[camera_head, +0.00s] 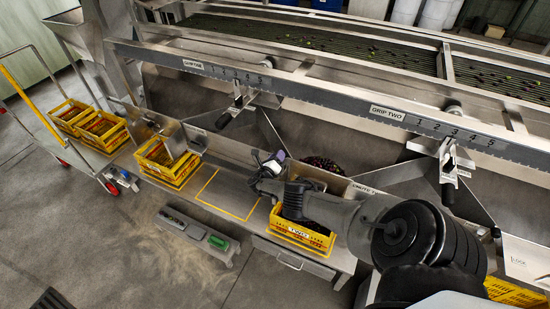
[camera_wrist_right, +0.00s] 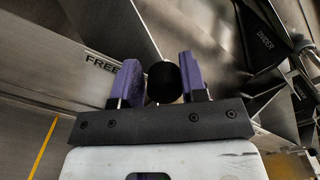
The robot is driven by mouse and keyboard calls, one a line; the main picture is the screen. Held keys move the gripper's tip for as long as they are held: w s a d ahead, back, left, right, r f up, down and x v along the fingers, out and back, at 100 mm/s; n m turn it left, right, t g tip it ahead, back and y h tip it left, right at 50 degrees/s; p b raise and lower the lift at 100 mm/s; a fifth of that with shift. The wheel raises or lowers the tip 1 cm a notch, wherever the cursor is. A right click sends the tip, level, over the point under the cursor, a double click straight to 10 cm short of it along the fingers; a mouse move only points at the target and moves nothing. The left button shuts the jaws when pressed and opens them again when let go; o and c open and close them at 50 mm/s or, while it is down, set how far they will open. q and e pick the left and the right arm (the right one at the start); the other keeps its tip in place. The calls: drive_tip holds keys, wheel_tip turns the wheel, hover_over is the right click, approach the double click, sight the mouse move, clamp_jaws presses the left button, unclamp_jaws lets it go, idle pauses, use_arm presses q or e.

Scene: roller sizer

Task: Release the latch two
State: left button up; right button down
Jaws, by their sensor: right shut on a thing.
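My right gripper (camera_head: 270,160) is at the metal front panel, above and left of the yellow crate marked TWO (camera_head: 300,232). In the right wrist view its two purple fingers (camera_wrist_right: 160,80) stand on either side of a round black knob (camera_wrist_right: 164,82) and are shut on it. The panel behind the knob carries the word FREE (camera_wrist_right: 101,63). The knob's shaft is hidden, and I cannot read a latch number on it. In the head view the gripper and wrist hide the knob. My left gripper is not in view.
Yellow crates (camera_head: 163,162) stand along the bench, and more sit on a trolley (camera_head: 60,140) at the left. A rail (camera_head: 330,98) with GRIP TWO (camera_head: 387,112) runs above; black-handled levers (camera_head: 447,190) hang from it. A yellow outlined space (camera_head: 225,195) on the bench is empty.

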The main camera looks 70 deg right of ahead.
drive_tip(key=shift+d+r, duration=0.1)
drive_tip(key=shift+r, duration=0.15)
drive_tip(key=c, duration=1.1)
unclamp_jaws()
drive_tip(key=o, duration=0.3)
drive_tip(key=shift+s, duration=0.1)
drive_tip(key=shift+f, duration=0.15)
drive_tip(key=a+p, duration=0.2)
drive_tip(key=a, duration=0.2)
drive_tip(key=w+a+p, duration=0.1)
drive_tip(key=a+p, duration=0.1)
drive_tip(key=a, duration=0.3)
drive_tip(key=w+a+p, duration=0.1)
drive_tip(key=a+p, duration=0.1)
drive_tip(key=a, duration=0.3)
drive_tip(key=shift+d, duration=0.1)
